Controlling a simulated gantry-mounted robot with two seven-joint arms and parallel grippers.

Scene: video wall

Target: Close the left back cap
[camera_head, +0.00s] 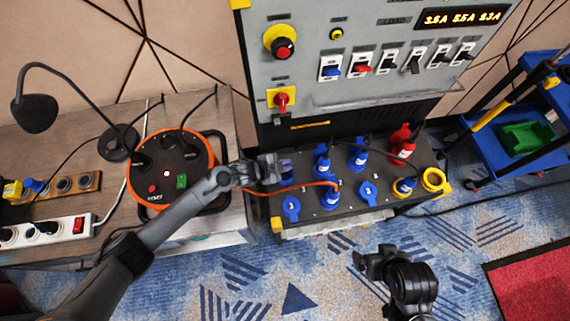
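A dark socket box (349,207) with several blue sockets stands below the grey panel. At its back left, a blue-purple cap (287,168) shows partly at the tips of my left gripper (276,169). The gripper hides most of this cap, so its angle and any contact are unclear. Whether the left fingers are open or shut is also unclear. Two blue caps show at the front: a left one (291,207) and one farther right (368,193). My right gripper (371,262) hangs in front of the box, apart from it; its finger opening is unclear.
Blue plugs (322,162) and a red plug (402,146) stand up from the box. An orange cable (285,189) crosses its left part. A round orange-rimmed cable reel (172,168) sits on the desk at left. A blue cart (500,153) stands at right.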

